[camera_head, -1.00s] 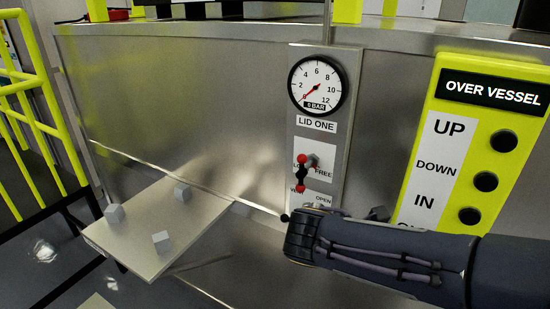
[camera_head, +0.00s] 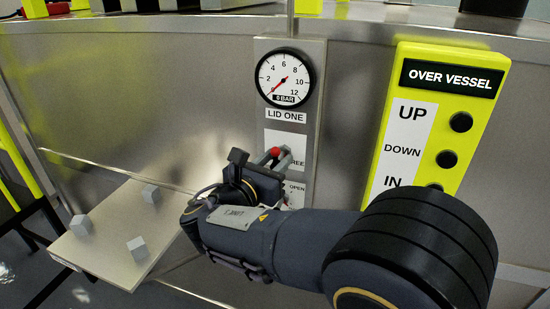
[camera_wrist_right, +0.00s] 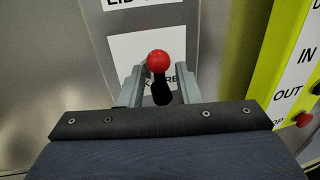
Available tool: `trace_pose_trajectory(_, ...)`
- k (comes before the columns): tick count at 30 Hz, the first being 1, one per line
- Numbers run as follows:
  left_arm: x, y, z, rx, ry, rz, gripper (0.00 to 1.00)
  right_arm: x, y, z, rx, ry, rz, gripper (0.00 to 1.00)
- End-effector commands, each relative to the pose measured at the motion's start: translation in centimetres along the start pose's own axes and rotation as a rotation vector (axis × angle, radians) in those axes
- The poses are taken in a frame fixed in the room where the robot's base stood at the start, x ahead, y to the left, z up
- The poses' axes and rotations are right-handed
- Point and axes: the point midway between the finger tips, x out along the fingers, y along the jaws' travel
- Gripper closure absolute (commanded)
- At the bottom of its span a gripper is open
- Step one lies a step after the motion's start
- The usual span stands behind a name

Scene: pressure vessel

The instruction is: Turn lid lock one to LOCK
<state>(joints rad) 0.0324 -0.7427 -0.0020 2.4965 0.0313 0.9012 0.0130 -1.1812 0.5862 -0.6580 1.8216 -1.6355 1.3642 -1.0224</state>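The lid lock one lever shows as a red knob (camera_head: 275,151) under the LID ONE label (camera_head: 285,116) in the head view. In the right wrist view, the red knob (camera_wrist_right: 158,60) and its black stem stand between the two fingers. My right gripper (camera_head: 281,157) is at the panel, also in the wrist view (camera_wrist_right: 160,84), with its fingers apart on either side of the lever and gaps beside the knob. The LOCK/FREE plate (camera_wrist_right: 152,45) is partly hidden behind the lever and fingers. My left gripper is out of view.
A pressure gauge (camera_head: 284,78) near zero sits above. Below is another label reading OPEN (camera_head: 296,189), mostly covered by my gripper. A yellow button box (camera_head: 410,70) stands to the right. A shelf (camera_head: 112,240) with small grey cubes (camera_head: 137,247) juts out at left.

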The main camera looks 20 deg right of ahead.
Motion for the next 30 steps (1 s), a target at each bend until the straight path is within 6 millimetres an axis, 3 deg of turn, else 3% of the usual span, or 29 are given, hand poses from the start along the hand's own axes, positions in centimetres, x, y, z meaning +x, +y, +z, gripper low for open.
trace_pose_trajectory(8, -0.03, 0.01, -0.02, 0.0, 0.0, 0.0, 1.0, 0.27, 0.01, -0.04, 0.001, 0.001, 0.001, 0.7)
trace_pose_trajectory(16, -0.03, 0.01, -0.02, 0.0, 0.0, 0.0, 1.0, 0.28, -0.04, -0.06, 0.0, 0.002, -0.001, 1.0)
trace_pose_trajectory(30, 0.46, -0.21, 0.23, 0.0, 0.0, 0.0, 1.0, 0.38, -0.31, -0.29, 0.099, 0.024, -0.006, 1.0)
